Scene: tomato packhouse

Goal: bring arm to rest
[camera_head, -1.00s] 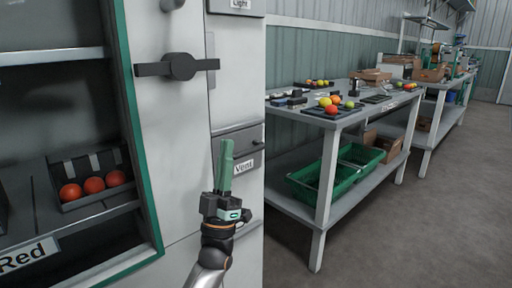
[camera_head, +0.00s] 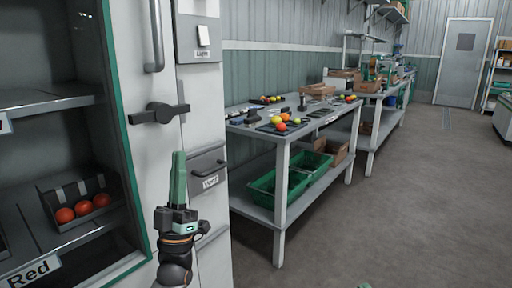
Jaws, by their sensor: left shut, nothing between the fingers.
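My left gripper (camera_head: 178,180) is shut and empty, with its green fingers together and pointing up. It stands in front of the white cabinet (camera_head: 205,120), below the dark latch handle (camera_head: 158,113) and to the left of the drawer-like vent handle (camera_head: 209,162). I cannot tell whether it touches the cabinet; it looks apart from it.
The open cabinet at left has a tray (camera_head: 62,213) with red tomatoes, above a label "Red" (camera_head: 33,271). A light switch (camera_head: 203,35) is above. A workbench (camera_head: 262,137) holds tomatoes, with green crates (camera_head: 262,188) below. The floor (camera_head: 400,200) at right is clear.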

